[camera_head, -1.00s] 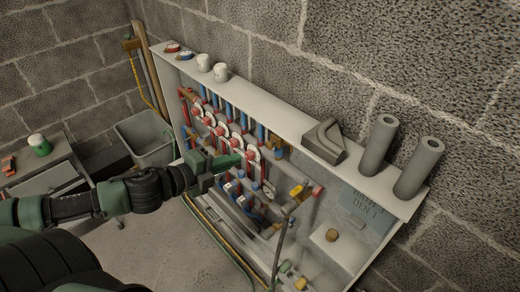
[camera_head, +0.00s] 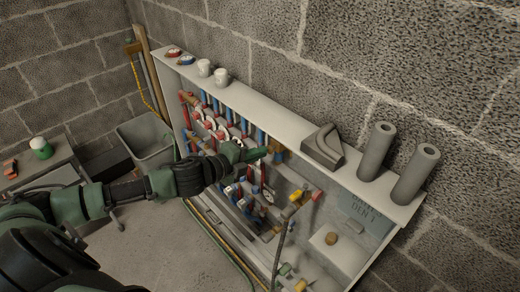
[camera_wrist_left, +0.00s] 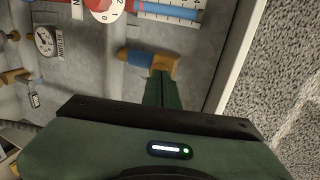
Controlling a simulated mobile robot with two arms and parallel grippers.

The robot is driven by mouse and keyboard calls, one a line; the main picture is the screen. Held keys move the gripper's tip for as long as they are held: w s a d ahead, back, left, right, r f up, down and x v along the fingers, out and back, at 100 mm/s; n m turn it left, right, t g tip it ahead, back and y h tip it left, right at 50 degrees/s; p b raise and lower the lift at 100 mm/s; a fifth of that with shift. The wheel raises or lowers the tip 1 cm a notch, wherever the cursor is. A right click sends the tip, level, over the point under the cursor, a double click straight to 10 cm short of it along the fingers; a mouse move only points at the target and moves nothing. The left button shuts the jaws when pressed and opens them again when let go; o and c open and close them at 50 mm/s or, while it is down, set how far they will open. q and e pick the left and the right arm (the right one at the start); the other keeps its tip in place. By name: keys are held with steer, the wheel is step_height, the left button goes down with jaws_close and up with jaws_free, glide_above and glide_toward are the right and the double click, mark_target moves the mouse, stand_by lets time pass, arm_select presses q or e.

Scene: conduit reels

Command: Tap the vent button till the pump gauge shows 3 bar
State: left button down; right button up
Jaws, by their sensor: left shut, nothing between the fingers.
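My left gripper (camera_head: 262,154) is shut and empty at the upper right of the pipework in the head view. In the left wrist view its closed fingertips (camera_wrist_left: 160,77) are at a brass fitting with a blue part (camera_wrist_left: 152,61); I cannot tell if they touch. The brass also shows in the head view (camera_head: 279,150). I cannot tell whether this fitting bears the vent button. A round gauge (camera_wrist_left: 45,41) with a label reading RETURN is at the left of the wrist view; its reading is too small to tell. I cannot make out which gauge is the pump's. My right gripper is out of view.
The pipework sits in an open white cabinet (camera_head: 292,120). Two grey tubes (camera_head: 377,150) and a grey angled piece (camera_head: 323,147) stand on its top, with two white cups (camera_head: 221,77). A grey bin (camera_head: 146,136) stands to the left. A hose (camera_head: 283,238) hangs in front.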

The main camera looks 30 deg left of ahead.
arm_select(q)
steer(key=shift+w+d, duration=0.1)
steer(key=shift+w, duration=0.15)
